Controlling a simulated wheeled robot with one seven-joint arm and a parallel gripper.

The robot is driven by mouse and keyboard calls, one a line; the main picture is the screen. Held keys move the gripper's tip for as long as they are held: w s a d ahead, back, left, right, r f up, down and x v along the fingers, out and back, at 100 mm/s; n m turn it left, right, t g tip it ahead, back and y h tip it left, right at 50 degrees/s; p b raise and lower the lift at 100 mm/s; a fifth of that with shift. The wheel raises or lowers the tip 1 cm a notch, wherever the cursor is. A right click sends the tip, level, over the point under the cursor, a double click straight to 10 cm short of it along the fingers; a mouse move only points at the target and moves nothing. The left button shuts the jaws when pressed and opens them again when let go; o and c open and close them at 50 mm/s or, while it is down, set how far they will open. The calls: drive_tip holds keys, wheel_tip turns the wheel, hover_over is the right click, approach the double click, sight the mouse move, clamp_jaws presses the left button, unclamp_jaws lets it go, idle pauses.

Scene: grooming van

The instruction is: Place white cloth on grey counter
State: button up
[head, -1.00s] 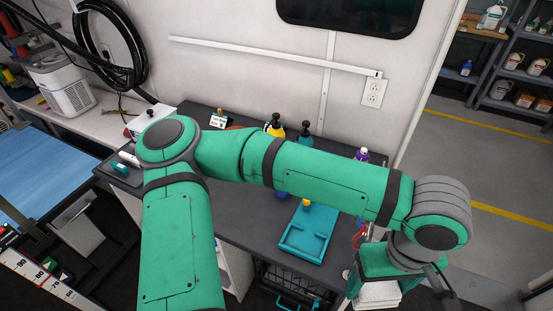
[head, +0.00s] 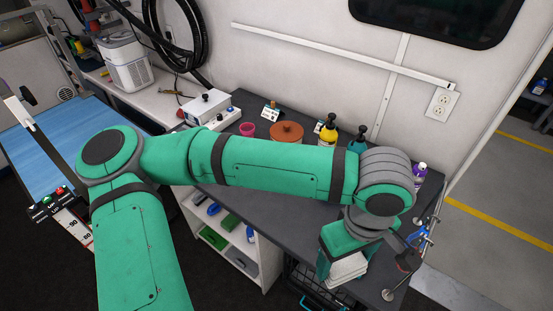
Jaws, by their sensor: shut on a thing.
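The white cloth (head: 350,267) looks like a folded, layered stack. My gripper (head: 341,268) is shut on it and points down, near the right end of the grey counter (head: 262,219). In the picture the cloth overlaps the counter's front right part. I cannot tell whether it touches the counter top or hangs above it. My arm hides much of the middle of the counter.
A yellow bottle (head: 328,131), a teal bottle (head: 357,141), a brown round lid (head: 286,131) and a pink cup (head: 247,129) stand along the counter's back. A purple bottle (head: 418,173) and metal fittings (head: 421,238) are at its right end. Bare counter shows below my forearm.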

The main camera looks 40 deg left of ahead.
drive_tip(key=n, duration=0.3)
drive_tip(key=a+n, duration=0.1)
drive_tip(key=n, duration=0.1)
drive_tip(key=shift+a+n, duration=0.2)
drive_tip(key=shift+n, duration=0.2)
drive_tip(key=n, duration=0.3)
drive_tip(key=a+n, duration=0.1)
drive_tip(key=n, duration=0.1)
drive_tip(key=shift+a+f+n, duration=0.15)
drive_tip(key=shift+n, duration=0.25)
drive_tip(key=a+n, duration=0.1)
drive_tip(key=n, duration=3)
hover_over(301, 227)
drive_tip(key=f, duration=1)
drive_tip(key=shift+s+d+f, duration=0.2)
drive_tip(key=shift+w+f, duration=0.1)
drive_tip(key=shift+f, duration=0.1)
drive_tip(key=shift+w+a+f, duration=0.1)
drive_tip(key=shift+f, duration=0.8)
drive_tip(key=shift+w+a+f, duration=0.1)
drive_tip(key=shift+f, duration=0.8)
